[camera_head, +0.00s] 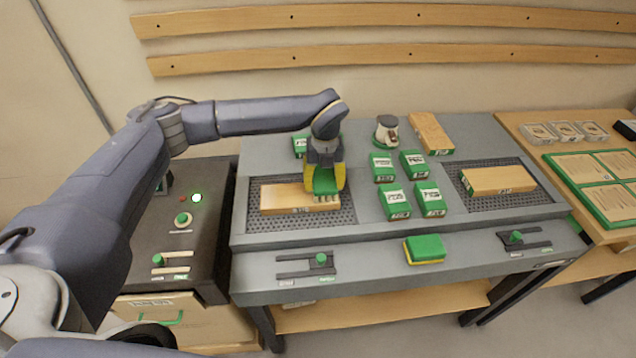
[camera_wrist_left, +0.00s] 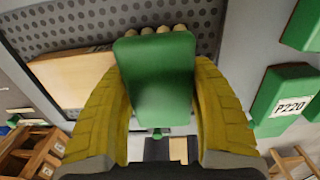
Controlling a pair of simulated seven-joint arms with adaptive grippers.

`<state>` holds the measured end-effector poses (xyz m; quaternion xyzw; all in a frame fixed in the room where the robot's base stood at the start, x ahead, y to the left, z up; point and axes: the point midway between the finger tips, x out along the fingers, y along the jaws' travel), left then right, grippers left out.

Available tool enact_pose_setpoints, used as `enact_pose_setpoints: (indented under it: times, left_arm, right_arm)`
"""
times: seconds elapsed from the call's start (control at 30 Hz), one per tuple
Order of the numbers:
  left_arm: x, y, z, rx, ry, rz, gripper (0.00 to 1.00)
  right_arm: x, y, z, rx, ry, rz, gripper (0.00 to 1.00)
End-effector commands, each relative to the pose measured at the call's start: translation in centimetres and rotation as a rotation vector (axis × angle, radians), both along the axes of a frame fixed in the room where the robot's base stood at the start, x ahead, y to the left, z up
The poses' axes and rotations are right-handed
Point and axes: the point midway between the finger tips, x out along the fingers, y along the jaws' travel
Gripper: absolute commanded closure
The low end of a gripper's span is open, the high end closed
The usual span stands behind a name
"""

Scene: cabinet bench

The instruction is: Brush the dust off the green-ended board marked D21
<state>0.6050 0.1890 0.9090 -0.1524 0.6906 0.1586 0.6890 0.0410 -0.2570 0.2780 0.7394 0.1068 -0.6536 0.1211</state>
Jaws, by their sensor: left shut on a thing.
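My left gripper (camera_head: 324,180) is shut on a green brush (camera_head: 323,184), between its yellow fingers. The brush's pale bristle tufts point down at the right end of a wooden board (camera_head: 285,196); I cannot tell whether they touch it. This board lies on the left perforated panel and has a small label on its front that is too small to read. In the left wrist view the green brush (camera_wrist_left: 158,85) hides part of the board (camera_wrist_left: 72,78). Another labelled wooden board (camera_head: 498,180) lies on the right perforated panel. My right gripper is not in view.
Several green labelled blocks (camera_head: 395,201) stand between the panels. A small jar-like device (camera_head: 387,132) and a third board (camera_head: 431,132) are behind them. A green and yellow sponge (camera_head: 425,249) sits at the front, between two slider controls (camera_head: 320,260). A dark control box (camera_head: 183,220) stands left.

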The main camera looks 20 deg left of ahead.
Motion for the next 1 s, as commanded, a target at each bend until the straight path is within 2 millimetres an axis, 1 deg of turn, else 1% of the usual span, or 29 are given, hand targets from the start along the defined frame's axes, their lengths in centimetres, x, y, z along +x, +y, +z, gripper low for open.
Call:
enact_pose_setpoints:
  times: [0.17,0.3,0.47,0.8,1.0]
  left_arm:
    - [0.7,-1.1,0.0,-0.001,0.0,0.0,0.76]
    - [0.9,-1.2,-0.1,0.0,0.001,0.0,0.76]
    - [0.6,-0.7,-0.1,0.0,0.001,0.001,0.76]
    - [-0.4,1.5,-0.1,0.0,0.001,0.002,0.76]
    - [-0.6,2.0,0.0,0.0,0.001,0.001,0.76]
  right_arm:
    - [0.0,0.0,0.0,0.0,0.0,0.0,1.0]
    - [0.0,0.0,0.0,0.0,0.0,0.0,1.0]
    - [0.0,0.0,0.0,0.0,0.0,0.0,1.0]
    - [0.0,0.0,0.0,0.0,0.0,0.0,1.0]
    - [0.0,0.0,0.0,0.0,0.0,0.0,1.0]
